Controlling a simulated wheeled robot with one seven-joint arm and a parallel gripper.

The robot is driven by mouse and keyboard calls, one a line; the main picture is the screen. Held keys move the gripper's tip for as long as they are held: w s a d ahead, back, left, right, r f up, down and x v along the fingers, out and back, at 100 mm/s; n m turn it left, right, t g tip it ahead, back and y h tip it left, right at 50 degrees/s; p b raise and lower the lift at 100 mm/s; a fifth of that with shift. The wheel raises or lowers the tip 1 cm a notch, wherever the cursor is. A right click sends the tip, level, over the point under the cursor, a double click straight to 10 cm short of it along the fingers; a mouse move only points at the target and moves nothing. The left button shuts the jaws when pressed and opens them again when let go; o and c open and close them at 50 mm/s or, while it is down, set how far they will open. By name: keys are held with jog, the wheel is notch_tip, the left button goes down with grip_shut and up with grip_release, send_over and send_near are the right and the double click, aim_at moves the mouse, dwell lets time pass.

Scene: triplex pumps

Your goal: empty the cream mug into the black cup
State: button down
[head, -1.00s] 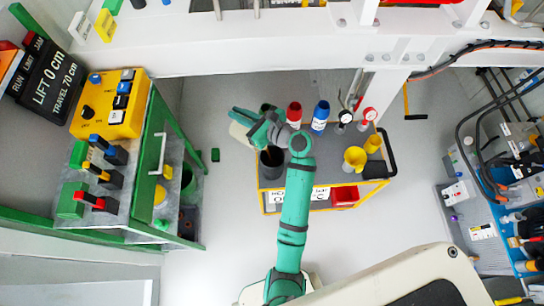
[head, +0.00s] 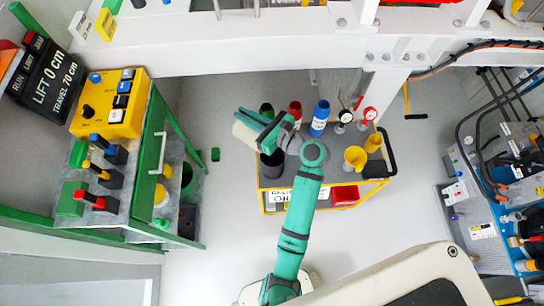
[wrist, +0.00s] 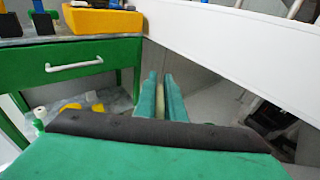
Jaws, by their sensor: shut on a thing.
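The cream mug (head: 243,135) shows as a pale patch beside my green fingers in the head view, out past the left edge of the cart. My gripper (head: 243,118) is shut on it. The wrist view shows a cream strip of the mug (wrist: 160,98) between my two fingers (wrist: 161,92). The mug looks tilted, but its mouth and contents are hidden. The black cup (head: 271,166) stands upright on the cart's left side, below and right of the mug in the head view. The wrist partly covers its top.
A green bench (head: 150,170) stands left. A white beam (head: 260,55) crosses behind.

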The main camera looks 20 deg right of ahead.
jog(key=shift+r, duration=0.1)
jog(key=shift+s+d+r+t+y, duration=0.35)
jog(key=shift+s+t+y, duration=0.05)
jog(key=shift+s+t, duration=0.15)
jog(key=w+a+f+g+h+b, duration=0.1)
jog(key=w+a+f+g+h, duration=0.3)
jog(key=f, duration=0.6)
jog(key=w+a+f+g+h+b, duration=0.1)
jog(key=w+a+f+g+h, duration=0.3)
jog(key=w+f+g, duration=0.4)
jog(key=shift+w+f+g+h, duration=0.25)
jog(key=shift+f+g+h, duration=0.65)
jog(key=shift+f+g, duration=0.4)
dwell(0.7)
